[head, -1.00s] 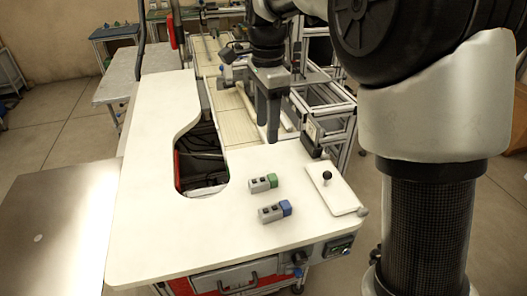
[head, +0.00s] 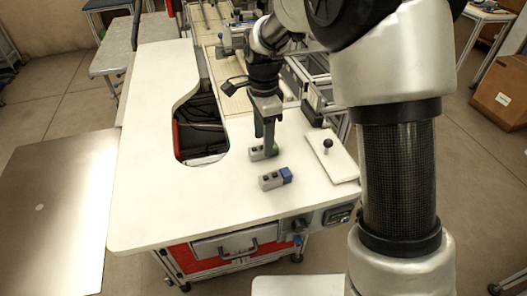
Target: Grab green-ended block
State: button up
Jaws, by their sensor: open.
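The green-ended block (head: 256,154) lies on the white tabletop (head: 150,190), a grey body with a green end at its right. My gripper (head: 267,146) is open and points straight down at this block. Its fingers overlap the block near the green end and hide part of it. I cannot tell whether the fingers touch the block or straddle it.
A similar block with a blue end (head: 272,180) lies just in front. A cut-out with dark cables (head: 198,135) opens at the left. The front-left tabletop is clear.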

notch_tip(320, 180, down, 2)
jog(key=shift+f, duration=0.1)
grip_shut()
